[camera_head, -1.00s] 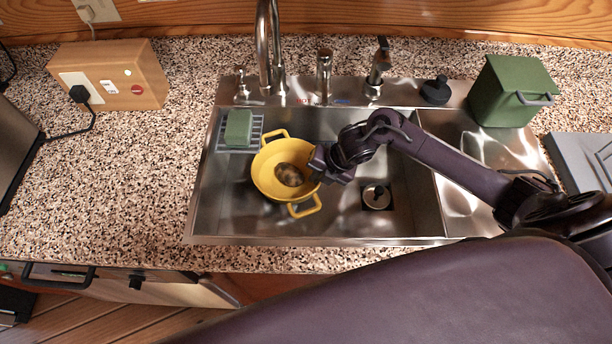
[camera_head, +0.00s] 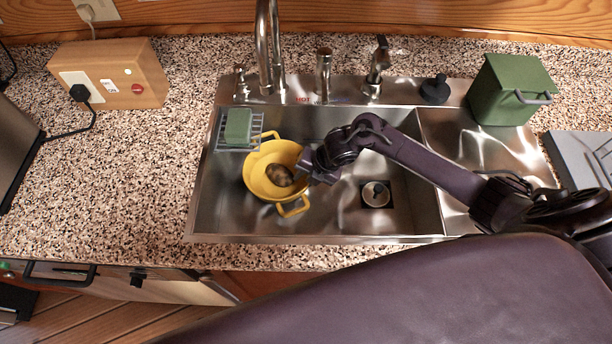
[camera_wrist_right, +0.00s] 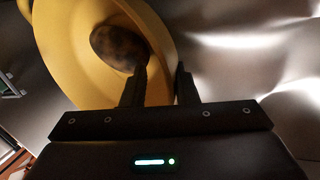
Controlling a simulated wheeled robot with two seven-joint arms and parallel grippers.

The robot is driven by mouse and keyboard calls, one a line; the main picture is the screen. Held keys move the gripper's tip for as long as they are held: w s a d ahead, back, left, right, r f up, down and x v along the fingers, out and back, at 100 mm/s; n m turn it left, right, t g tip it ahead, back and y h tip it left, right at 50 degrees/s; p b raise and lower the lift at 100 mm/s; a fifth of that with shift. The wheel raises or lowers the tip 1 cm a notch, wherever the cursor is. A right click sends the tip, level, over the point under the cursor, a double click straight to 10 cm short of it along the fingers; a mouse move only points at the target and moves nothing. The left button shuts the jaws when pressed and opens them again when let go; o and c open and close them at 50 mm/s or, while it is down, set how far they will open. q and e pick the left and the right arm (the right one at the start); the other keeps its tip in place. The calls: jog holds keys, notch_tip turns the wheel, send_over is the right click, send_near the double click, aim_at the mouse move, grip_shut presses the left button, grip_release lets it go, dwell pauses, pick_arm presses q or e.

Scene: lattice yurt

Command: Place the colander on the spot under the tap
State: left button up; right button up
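The yellow colander (camera_head: 262,160) is in the left part of the sink basin, with a brown potato-like lump (camera_head: 279,175) inside. It looks slightly tilted, and I cannot tell whether it touches the basin floor. My right gripper (camera_head: 303,165) is at its right rim. In the right wrist view the colander (camera_wrist_right: 75,55) has its wall between the two fingers of my right gripper (camera_wrist_right: 160,85), one inside and one outside. The tap (camera_head: 264,50) rises behind the basin, its spout pointing down behind the colander. My left gripper is not in view.
A wire rack with a green sponge (camera_head: 238,126) sits at the basin's back left, close to the colander. The drain (camera_head: 376,194) lies to the right. A green bin (camera_head: 510,92) and a black plug (camera_head: 435,90) stand behind right. The basin's right part is free.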

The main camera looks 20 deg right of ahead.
jog(key=v, duration=1.2)
jog(key=shift+r, duration=0.1)
